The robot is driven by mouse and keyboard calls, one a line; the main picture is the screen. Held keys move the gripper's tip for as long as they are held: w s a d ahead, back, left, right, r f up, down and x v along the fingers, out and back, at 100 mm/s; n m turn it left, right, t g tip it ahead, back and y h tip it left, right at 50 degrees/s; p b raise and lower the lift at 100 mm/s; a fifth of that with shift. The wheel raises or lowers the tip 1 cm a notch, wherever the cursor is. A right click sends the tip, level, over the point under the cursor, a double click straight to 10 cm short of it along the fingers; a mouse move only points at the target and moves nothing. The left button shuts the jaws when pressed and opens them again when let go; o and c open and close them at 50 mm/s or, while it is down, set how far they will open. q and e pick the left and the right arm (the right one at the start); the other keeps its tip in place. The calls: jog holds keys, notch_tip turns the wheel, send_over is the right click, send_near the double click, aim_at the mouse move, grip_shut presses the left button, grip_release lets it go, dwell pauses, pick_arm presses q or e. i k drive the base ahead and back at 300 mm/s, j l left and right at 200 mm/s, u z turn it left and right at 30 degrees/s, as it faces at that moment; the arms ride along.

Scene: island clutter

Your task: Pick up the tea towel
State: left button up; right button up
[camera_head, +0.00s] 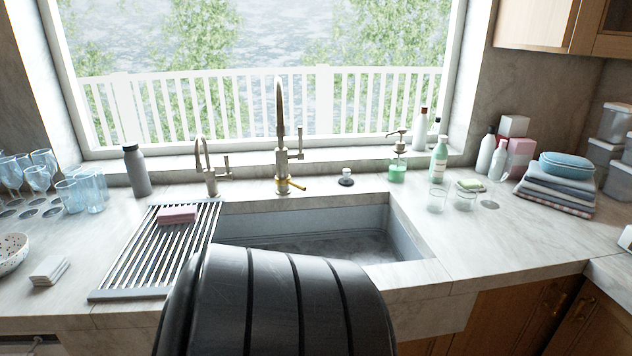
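A stack of folded cloths (556,191) in blue, grey and reddish tones lies on the counter right of the sink. These look like tea towels, but I cannot tell which one the task means. Neither of my grippers is in view. A dark, ribbed part, probably of my own body, fills the bottom middle and hides the front of the sink.
The sink (408,228) is in the middle, with a tall faucet (280,130) behind. A drying rack (150,250) holds a pink sponge (177,214). Glasses (85,192) stand left. Bottles (439,158) and jars (437,198) stand right. Counter before the cloth stack is clear.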

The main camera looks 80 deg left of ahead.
aim_at(49, 271)
jog(key=u, duration=1.1)
jog(key=j+u, duration=0.1)
jog(key=u, duration=0.45)
jog(key=j+u, duration=0.1)
jog(key=u, duration=1)
jog(key=j+u, duration=0.1)
jog(key=u, duration=1)
jog(key=j+u, duration=0.1)
jog(key=u, duration=0.45)
